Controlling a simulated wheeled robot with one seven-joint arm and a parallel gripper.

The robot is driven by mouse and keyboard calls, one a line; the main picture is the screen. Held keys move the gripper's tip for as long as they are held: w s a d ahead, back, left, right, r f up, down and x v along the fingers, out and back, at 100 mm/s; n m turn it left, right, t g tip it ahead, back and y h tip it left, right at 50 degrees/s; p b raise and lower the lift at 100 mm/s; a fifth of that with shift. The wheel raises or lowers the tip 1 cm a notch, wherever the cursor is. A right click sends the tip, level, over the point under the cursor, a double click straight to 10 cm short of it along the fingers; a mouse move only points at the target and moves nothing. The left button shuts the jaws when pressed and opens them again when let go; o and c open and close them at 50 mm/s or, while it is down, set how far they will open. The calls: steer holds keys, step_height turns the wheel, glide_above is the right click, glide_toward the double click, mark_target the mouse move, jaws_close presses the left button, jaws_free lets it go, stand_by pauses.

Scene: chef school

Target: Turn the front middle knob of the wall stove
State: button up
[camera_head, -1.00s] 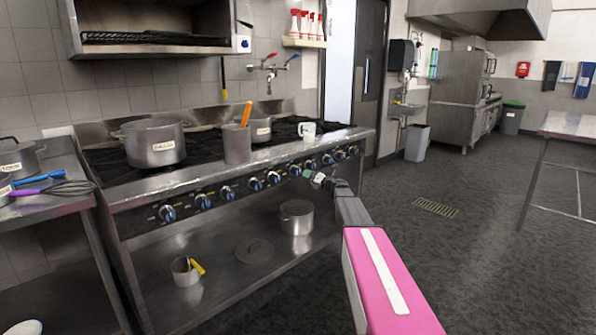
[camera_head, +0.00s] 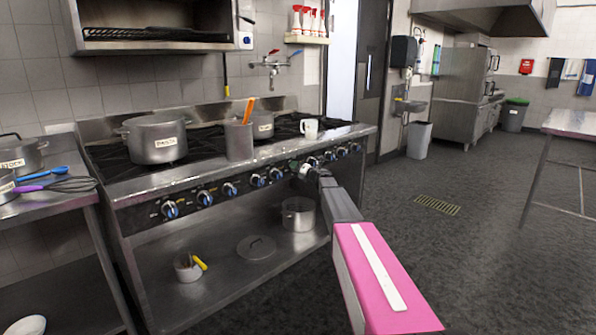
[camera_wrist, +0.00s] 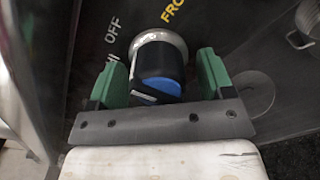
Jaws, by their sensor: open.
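The wall stove (camera_head: 225,175) shows in the head view with a row of several blue-and-black knobs along its front panel. My gripper (camera_head: 300,166) is at this panel, right of the middle of the row, and covers part of it. In the wrist view one knob (camera_wrist: 158,72), black with a blue face and a metal ring, sits between the two green fingers of my gripper (camera_wrist: 160,80). The fingers are open, one on each side of the knob, with a gap visible on both sides. "OFF" and part of another word are printed beside the knob.
A large pot (camera_head: 157,140), a utensil holder (camera_head: 239,140) and a white mug (camera_head: 310,128) stand on the stove top. A small pot (camera_head: 298,214) and a lid (camera_head: 256,247) are on the lower shelf. The floor (camera_head: 430,240) to the right is clear.

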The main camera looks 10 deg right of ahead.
steer(key=c, duration=0.9)
